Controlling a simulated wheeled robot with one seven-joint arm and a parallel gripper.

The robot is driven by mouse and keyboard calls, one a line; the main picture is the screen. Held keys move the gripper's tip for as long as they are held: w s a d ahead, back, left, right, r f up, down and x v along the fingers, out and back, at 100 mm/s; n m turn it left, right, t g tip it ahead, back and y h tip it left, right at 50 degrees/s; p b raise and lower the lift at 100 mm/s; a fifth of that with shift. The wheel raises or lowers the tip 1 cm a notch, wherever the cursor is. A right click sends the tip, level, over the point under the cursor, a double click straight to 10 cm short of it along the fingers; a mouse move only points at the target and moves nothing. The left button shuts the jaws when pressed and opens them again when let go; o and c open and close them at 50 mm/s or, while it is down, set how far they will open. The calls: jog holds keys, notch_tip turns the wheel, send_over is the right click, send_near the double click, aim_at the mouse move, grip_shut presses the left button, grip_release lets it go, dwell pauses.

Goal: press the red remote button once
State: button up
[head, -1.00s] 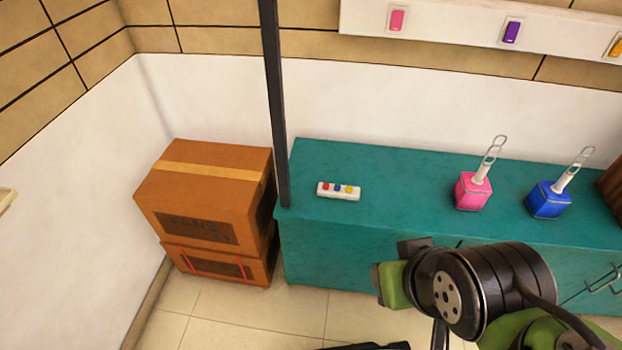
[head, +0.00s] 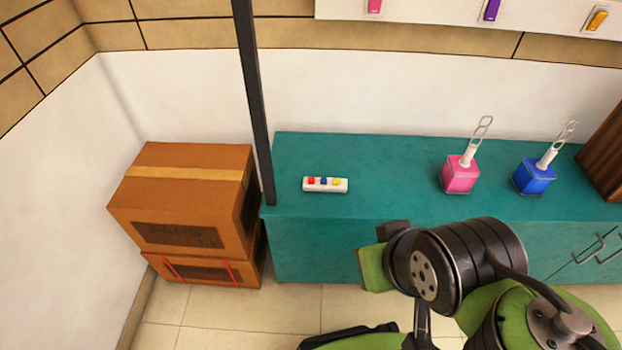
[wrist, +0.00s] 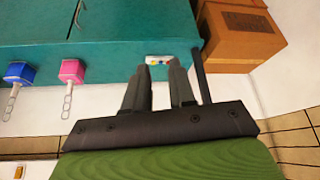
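In the head view my arm stands at the lower right, and I cannot make out the fingertips.
The teal cabinet (head: 400,160) also holds a pink brush holder (head: 461,176) and a blue one (head: 534,178). A dark post (head: 254,110) rises left of the remote. Cardboard boxes (head: 185,200) are stacked left of the cabinet. Colored switches are on the wall panel (head: 430,8).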

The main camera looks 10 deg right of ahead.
grip_shut()
dwell(1.4)
